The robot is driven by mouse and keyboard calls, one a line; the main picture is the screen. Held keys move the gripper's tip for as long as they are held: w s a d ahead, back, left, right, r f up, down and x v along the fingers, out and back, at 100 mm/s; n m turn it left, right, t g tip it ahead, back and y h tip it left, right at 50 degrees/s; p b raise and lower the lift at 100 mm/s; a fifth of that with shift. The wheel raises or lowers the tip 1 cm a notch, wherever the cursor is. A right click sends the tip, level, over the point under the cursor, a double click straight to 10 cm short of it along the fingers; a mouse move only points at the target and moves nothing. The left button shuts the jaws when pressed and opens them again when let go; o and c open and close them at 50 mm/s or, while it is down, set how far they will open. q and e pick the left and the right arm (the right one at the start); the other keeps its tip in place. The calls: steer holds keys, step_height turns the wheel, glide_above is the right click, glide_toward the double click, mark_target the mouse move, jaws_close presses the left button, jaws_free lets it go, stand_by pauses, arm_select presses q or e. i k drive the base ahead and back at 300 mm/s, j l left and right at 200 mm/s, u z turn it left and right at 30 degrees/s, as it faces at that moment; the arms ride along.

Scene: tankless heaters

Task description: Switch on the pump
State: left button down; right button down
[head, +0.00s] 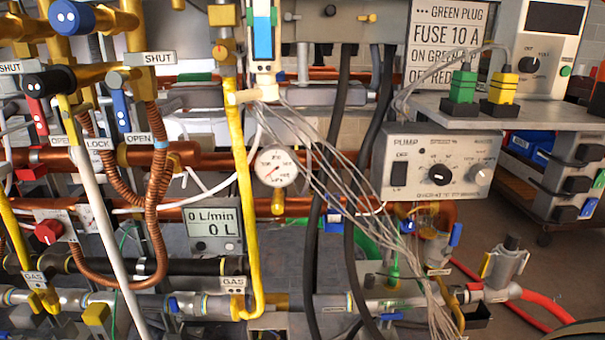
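The pump control box (457,147) is a pale grey panel marked PUMP, right of centre. A black rocker switch (399,174) is at its left, with small lettering above it that I cannot read surely. Which way the rocker is tipped is too small to tell. A black knob (440,175) is in the middle of the panel and a grey knob (480,175) is at its right. Neither of my grippers is in view.
Above the box a grey shelf (540,115) holds a green plug (462,88) and a yellow plug (502,88). Black hoses (317,215) and loose wires hang left of the box. A pressure gauge (276,167) and a flow display (213,223) are further left.

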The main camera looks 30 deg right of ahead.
mark_target(400, 169)
steer(key=k+j, duration=0.2)
steer(key=k, duration=0.3)
steer(key=k+j, duration=0.2)
steer(key=k, duration=0.25)
